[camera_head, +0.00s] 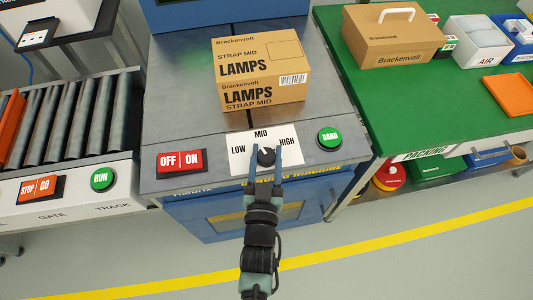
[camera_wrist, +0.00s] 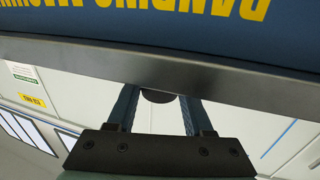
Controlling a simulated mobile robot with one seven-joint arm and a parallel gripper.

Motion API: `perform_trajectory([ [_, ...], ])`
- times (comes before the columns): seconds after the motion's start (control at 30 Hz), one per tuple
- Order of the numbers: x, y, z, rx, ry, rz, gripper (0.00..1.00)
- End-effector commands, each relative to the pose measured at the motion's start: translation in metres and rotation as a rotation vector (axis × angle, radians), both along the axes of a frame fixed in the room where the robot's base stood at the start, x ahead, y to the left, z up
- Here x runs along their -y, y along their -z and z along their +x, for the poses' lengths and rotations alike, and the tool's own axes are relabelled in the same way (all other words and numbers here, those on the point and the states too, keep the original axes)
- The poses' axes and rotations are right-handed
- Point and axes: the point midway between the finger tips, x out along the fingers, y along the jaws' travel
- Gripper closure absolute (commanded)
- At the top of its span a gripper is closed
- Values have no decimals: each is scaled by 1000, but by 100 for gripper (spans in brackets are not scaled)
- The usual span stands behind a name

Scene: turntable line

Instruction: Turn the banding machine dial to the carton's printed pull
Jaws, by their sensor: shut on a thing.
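The brown carton (camera_head: 258,76) stands on the grey top of the banding machine (camera_head: 190,110). It is printed "LAMPS" and "STRAP MID". In front of it a white plate marked LOW, MID and HIGH carries the black dial (camera_head: 266,156). My gripper (camera_head: 265,155) is at the dial, with its two blue fingers on either side, shut on it. In the wrist view the fingers (camera_wrist: 160,103) flank the dark round dial (camera_wrist: 157,96) at the machine's edge. The dial's pointer is too small and covered to read.
A red OFF/ON switch (camera_head: 181,162) is left of the dial plate, and a green BAND button (camera_head: 329,138) is right of it. A roller track (camera_head: 66,122) runs at left. The green packing table (camera_head: 420,104) at right holds boxes.

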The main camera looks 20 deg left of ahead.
Motion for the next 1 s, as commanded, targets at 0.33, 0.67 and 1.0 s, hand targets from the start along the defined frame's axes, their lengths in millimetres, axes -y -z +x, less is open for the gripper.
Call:
perform_trajectory([
  [0.33,3,6,-3,-10,83,0,100],
  [0.67,2,7,-4,-18,159,-1,100],
  [1.0,2,7,-3,-18,251,0,100],
])
